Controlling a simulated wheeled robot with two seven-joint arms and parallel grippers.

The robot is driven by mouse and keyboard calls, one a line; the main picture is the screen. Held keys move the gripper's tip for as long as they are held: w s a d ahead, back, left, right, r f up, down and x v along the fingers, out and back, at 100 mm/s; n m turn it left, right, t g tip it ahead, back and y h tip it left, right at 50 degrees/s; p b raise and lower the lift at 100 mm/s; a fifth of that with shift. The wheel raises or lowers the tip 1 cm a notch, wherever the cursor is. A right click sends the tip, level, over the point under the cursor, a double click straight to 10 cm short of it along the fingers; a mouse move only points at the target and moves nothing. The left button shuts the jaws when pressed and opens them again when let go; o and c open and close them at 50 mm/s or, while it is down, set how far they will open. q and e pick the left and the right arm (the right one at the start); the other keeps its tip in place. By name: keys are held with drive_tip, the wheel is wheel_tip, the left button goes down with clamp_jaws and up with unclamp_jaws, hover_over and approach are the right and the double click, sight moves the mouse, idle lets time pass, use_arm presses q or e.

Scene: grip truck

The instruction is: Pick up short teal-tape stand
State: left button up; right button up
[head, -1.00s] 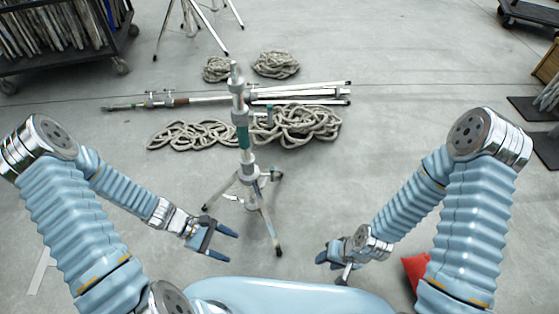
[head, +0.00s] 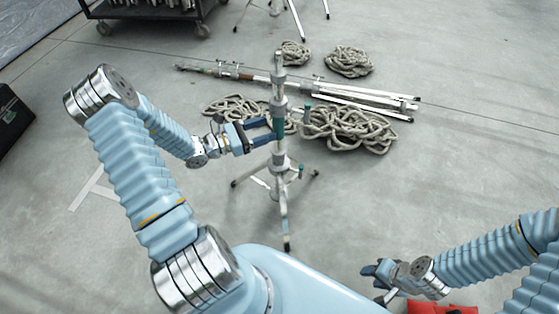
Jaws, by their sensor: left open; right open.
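The short teal-tape stand (head: 279,159) stands upright on its spread tripod legs near the middle of the head view, with a teal band on its post. My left gripper (head: 265,133) is open, level with the teal band, its blue fingers pointing right at the post. The fingers reach the post in the picture; I cannot tell whether they touch it or straddle it. My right gripper (head: 372,280) is open and empty, low at the right, well away from the stand.
Coiled ropes (head: 348,130) lie behind the stand, with a folded stand (head: 345,92) flat on the floor beyond. Smaller rope coils (head: 349,61) lie farther back. A dark cart (head: 150,10) is at the back left. A red object (head: 440,308) lies beside my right arm.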

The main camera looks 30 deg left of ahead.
sight(279, 124)
use_arm(q)
drive_tip(key=x, duration=0.5)
drive_tip(key=shift+w+d+f, duration=0.1)
drive_tip(key=shift+w+d, duration=0.05)
clamp_jaws()
drive_tip(key=shift+p, duration=0.3)
